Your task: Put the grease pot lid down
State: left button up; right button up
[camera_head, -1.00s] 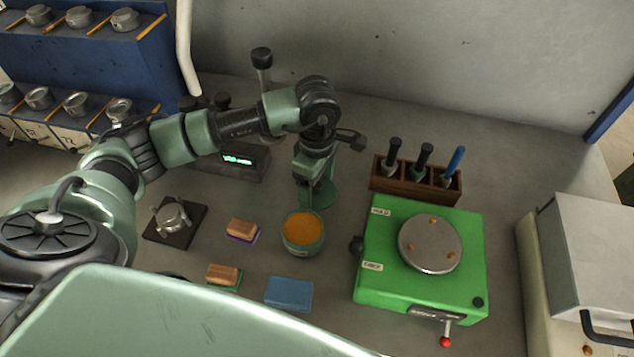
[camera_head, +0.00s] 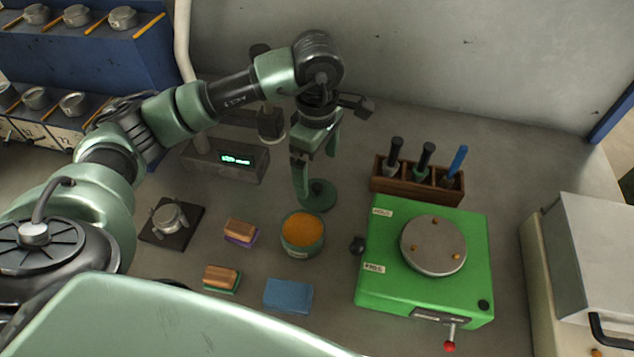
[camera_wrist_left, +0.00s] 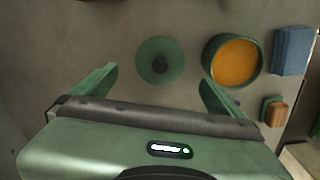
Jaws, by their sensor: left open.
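The grease pot lid (camera_head: 321,196) is a green disc with a dark knob. It lies flat on the bench behind the grease pot (camera_head: 302,250), knob up and apart from it. The pot is open and shows orange grease. My left gripper (camera_head: 316,163) is open and empty above the lid. In the left wrist view, the lid (camera_wrist_left: 160,60) shows whole beyond the fingertips (camera_wrist_left: 158,79), with the pot (camera_wrist_left: 208,66) to its right. My right gripper is out of view.
A wooden tool rack (camera_head: 384,184) and a green machine (camera_head: 378,290) stand to the right. A wall closes the back.

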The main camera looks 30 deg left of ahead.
aim_at(317, 186)
pick_arm(q)
notch_tip(317, 186, up, 5)
jog(key=shift+r+b, duration=0.1)
jog(key=shift+b, duration=0.25)
jog(key=shift+s, duration=0.1)
dwell(0.3)
